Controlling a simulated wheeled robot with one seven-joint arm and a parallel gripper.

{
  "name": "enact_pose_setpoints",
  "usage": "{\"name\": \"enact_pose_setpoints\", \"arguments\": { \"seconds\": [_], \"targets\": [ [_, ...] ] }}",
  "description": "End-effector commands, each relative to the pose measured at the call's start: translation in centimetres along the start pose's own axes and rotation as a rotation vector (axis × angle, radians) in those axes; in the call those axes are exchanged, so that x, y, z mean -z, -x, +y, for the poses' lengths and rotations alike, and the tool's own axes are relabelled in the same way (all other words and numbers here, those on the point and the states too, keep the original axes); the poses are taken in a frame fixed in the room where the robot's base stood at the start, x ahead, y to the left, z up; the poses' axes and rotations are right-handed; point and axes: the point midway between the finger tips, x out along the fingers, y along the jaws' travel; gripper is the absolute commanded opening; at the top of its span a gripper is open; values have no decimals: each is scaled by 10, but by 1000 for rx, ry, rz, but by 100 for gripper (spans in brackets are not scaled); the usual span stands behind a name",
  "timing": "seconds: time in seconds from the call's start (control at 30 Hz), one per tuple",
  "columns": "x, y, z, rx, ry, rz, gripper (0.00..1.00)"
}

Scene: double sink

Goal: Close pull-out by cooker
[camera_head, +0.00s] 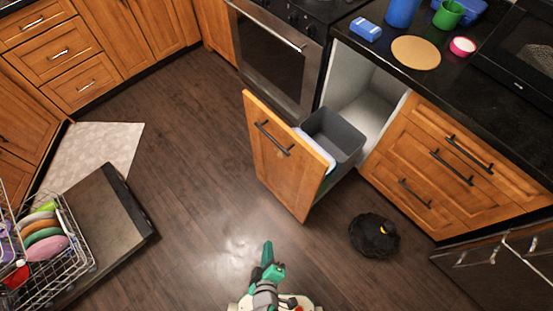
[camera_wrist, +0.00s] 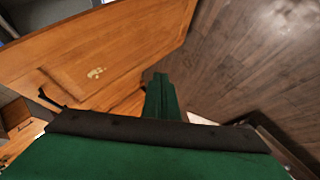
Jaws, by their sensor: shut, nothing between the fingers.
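The pull-out (camera_head: 283,155) beside the cooker stands open, its wooden front well out from the cabinet. A grey bin (camera_head: 335,135) rides behind the front, with a white and blue edge showing beside it. The front has a dark bar handle (camera_head: 272,138). The cabinet opening (camera_head: 368,105) behind it is pale inside. My gripper (camera_head: 267,248) is in front of the pull-out, low in the picture, apart from it. In the wrist view the wooden front (camera_wrist: 110,45) fills the upper left, and my green fingers (camera_wrist: 160,95) are together and empty.
The cooker (camera_head: 275,50) is left of the opening. A black round object (camera_head: 374,236) lies on the floor to the right. An open dishwasher door (camera_head: 105,235) and dish rack (camera_head: 45,255) are at the left. The middle floor is clear.

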Motion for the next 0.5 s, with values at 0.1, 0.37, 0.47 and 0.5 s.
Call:
{"name": "enact_pose_setpoints", "arguments": {
  "seconds": [0.1,0.37,0.47,0.5],
  "targets": [
    [-9,-44,-14,27,277,-90,0],
    [-9,-118,-5,27,852,-326,0],
    [4,-138,10,5,1055,-433,0],
    [11,-144,18,-6,1130,-479,0]
  ]
}}
